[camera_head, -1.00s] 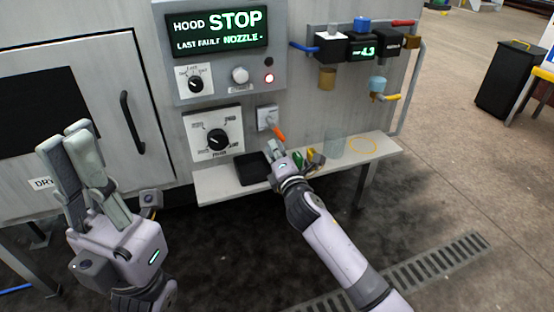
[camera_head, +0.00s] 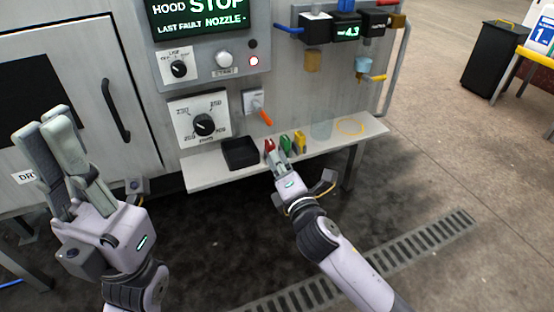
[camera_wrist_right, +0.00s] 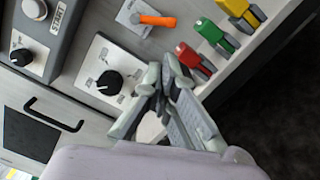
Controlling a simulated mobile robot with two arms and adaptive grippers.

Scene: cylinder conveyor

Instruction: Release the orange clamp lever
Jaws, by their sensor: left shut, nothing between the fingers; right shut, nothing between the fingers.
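The orange clamp lever (camera_head: 265,117) sits on a small pale plate on the machine front, right of the lower dial. It slants down to the right in the head view. It also shows in the right wrist view (camera_wrist_right: 157,21), up and left of the fingertips. My right gripper (camera_head: 277,158) is shut and empty, below the lever at the shelf's front edge and apart from the lever. Its closed fingers also show in the right wrist view (camera_wrist_right: 160,75). My left gripper (camera_head: 48,122) is shut and empty, far left in front of the machine door.
The dial (camera_head: 204,124) is left of the lever. Pipe fittings (camera_head: 345,30) stick out above right.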

